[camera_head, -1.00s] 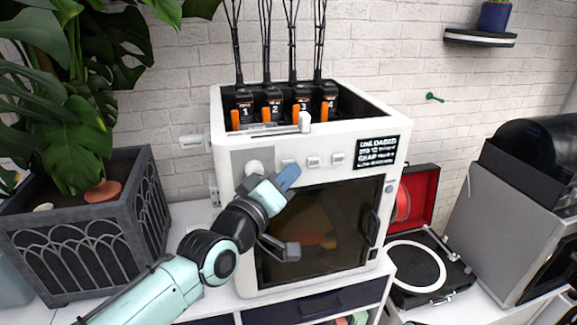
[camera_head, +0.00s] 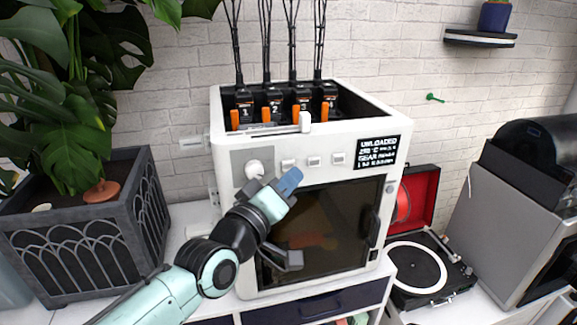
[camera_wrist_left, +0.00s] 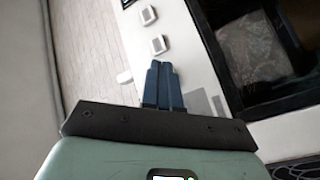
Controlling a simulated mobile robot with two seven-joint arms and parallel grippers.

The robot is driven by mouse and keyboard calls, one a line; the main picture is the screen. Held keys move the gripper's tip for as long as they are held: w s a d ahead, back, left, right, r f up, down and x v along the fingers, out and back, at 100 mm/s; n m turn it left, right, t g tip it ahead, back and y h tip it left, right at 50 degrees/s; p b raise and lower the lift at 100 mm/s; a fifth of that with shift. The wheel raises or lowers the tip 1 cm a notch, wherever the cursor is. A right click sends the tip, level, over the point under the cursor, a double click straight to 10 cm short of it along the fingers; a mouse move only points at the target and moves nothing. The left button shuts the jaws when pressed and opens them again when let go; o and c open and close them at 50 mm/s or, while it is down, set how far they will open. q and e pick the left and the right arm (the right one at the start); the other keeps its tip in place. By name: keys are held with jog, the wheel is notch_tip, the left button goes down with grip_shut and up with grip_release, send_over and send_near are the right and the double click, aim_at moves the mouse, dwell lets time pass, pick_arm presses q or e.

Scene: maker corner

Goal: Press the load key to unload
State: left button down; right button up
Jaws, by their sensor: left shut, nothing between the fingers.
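The white printer (camera_head: 226,150) stands on the cabinet. Its front panel carries a round knob (camera_head: 254,168) and a row of three small white keys: left (camera_head: 288,162), middle (camera_head: 314,161) and right (camera_head: 338,158). I cannot read any labels on them. A dark display (camera_head: 377,152) reads "UNLOADED" in its top line. My left gripper (camera_head: 291,179) is shut and empty, its blue fingertips just below the left key in the head view. In the left wrist view the fingertips (camera_wrist_left: 161,68) point towards the panel, with two keys (camera_wrist_left: 158,45) beyond them; contact is not visible.
Several numbered filament units (camera_head: 272,106) sit in the printer's top. The dark glass door (camera_head: 330,225) is closed below the panel. A planter (camera_head: 80,220) stands left, and an open record player (camera_head: 415,270) and a grey machine (camera_head: 500,220) stand right.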

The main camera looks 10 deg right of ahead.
pick_arm(q)
jog(key=s+p, duration=0.1)
jog(key=s, duration=0.4)
jog(key=shift+d, duration=0.1)
dwell(0.6)
